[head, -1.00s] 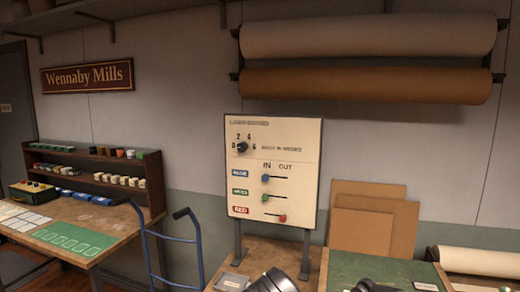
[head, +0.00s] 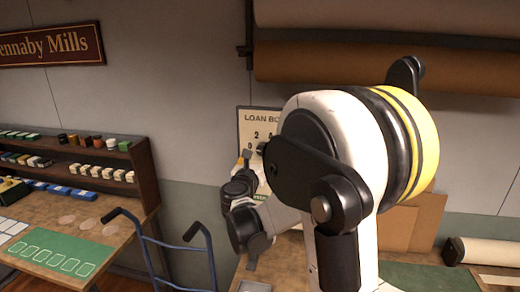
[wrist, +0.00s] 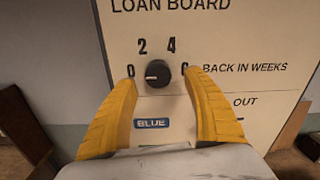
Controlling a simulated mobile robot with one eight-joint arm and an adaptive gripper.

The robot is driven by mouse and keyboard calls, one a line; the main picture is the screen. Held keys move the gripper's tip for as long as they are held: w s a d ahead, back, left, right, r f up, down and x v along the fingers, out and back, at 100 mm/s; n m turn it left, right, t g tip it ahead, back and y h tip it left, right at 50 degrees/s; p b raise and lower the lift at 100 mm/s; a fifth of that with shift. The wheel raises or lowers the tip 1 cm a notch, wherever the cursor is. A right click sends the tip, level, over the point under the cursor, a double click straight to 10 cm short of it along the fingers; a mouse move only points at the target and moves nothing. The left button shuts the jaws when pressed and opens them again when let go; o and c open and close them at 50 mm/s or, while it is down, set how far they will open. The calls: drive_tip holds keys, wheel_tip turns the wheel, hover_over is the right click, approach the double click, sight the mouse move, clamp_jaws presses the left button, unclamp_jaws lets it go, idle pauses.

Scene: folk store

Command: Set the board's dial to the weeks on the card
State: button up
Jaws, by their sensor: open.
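The loan board (wrist: 200,30) fills much of the wrist view; in the head view its upper left part (head: 257,118) shows beside my arm. Its black round dial (wrist: 157,73) has 0, 2, 4 and a partly hidden last number around it, beside "BACK IN WEEKS". A pale mark on the dial points left, roughly toward 0. My gripper (wrist: 160,78) is open, with one yellow finger on each side of the dial; contact cannot be told. I cannot identify the card with the weeks in these frames.
A blue "BLUE" label (wrist: 152,123) sits below the dial between my fingers. My arm hides most of the board in the head view. A blue hand truck (head: 180,245) stands left of the board. A workbench with a green mat (head: 55,252) is at far left.

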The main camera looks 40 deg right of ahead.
sight(261, 151)
drive_tip(key=shift+x, duration=2.25)
drive_tip(key=shift+w+a, duration=0.1)
drive_tip(key=shift+w, duration=0.1)
drive_tip(key=c, duration=1.2)
